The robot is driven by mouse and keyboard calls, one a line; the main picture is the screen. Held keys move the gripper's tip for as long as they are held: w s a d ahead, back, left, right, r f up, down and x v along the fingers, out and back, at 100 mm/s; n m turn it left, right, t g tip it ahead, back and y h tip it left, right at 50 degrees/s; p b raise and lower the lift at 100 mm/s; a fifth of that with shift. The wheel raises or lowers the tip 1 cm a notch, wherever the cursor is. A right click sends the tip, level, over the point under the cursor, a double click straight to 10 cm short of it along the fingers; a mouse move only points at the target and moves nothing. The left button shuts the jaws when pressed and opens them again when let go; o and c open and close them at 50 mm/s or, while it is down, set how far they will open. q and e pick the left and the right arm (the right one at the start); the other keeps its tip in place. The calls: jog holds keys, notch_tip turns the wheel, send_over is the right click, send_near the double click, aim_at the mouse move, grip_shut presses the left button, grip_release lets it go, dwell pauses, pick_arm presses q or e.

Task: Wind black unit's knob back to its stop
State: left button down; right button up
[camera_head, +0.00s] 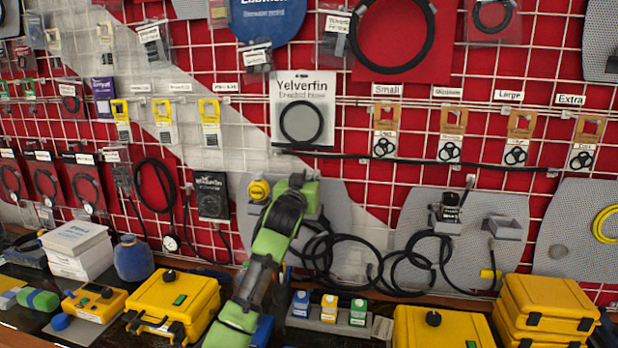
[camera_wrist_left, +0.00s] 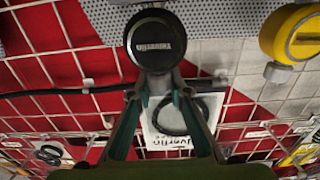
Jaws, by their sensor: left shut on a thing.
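The black unit (camera_wrist_left: 155,38) shows in the left wrist view as a round black face with pale lettering, in front of the grey perforated panel. My left gripper (camera_wrist_left: 159,88) reaches up to it, with its green-edged fingers closed in around the knob at its near side. The fingers hide most of the knob. In the head view my left gripper (camera_head: 298,182) is at the panel, just right of the yellow unit (camera_head: 258,190), and covers the black unit. The knob's turn angle cannot be read. My right gripper is not in view.
The yellow unit (camera_wrist_left: 292,34) is close beside the gripper. A black hose (camera_head: 420,160) runs along the grid above, below the Yelverfin package (camera_head: 303,110). Coiled black hoses (camera_head: 345,262) hang to the right. Yellow cases (camera_head: 176,300) and small bottles (camera_head: 329,308) crowd the bench below.

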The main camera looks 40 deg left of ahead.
pick_arm(q)
jog(key=n+g+y+b, duration=0.2)
jog(key=y+b, duration=0.1)
jog(key=shift+w+f+n, duration=0.1)
jog(key=shift+f+n, duration=0.1)
jog(key=shift+n, duration=0.2)
jog(key=shift+r+n+g+y+b, duration=0.15)
jog(key=shift+n+g+y+b, duration=0.35)
jog(key=shift+g+y+b, duration=0.35)
jog(key=c, duration=1.8)
grip_release()
jog(key=shift+c, duration=0.2)
jog(key=shift+d, duration=0.1)
jog(key=v, duration=1.2)
